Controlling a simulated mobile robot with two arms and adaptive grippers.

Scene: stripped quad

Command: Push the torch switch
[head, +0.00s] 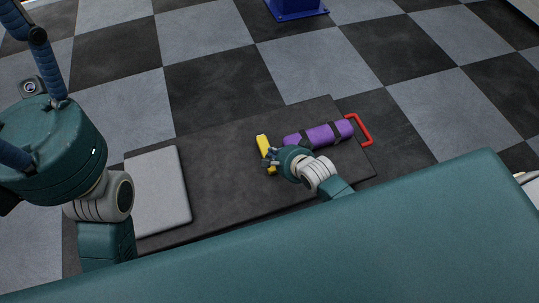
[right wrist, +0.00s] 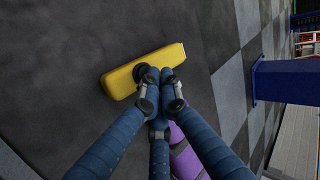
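A yellow box-shaped object (head: 266,153), which looks like the torch, lies on a dark flat surface in the head view. In the right wrist view the yellow object (right wrist: 135,72) has a dark round part near the fingertips; no switch can be made out clearly. My right gripper (head: 270,157) is at the yellow object's right side. In the right wrist view its blue fingers (right wrist: 158,78) come together with their tips over the near edge of the yellow object; contact cannot be told.
A purple roll with dark straps (head: 320,135) lies right beside my right gripper. A red handle (head: 362,130) is at the dark surface's right edge. A grey flat panel (head: 160,190) lies at its left end. Checkered floor surrounds it, with a blue base (head: 296,9) beyond.

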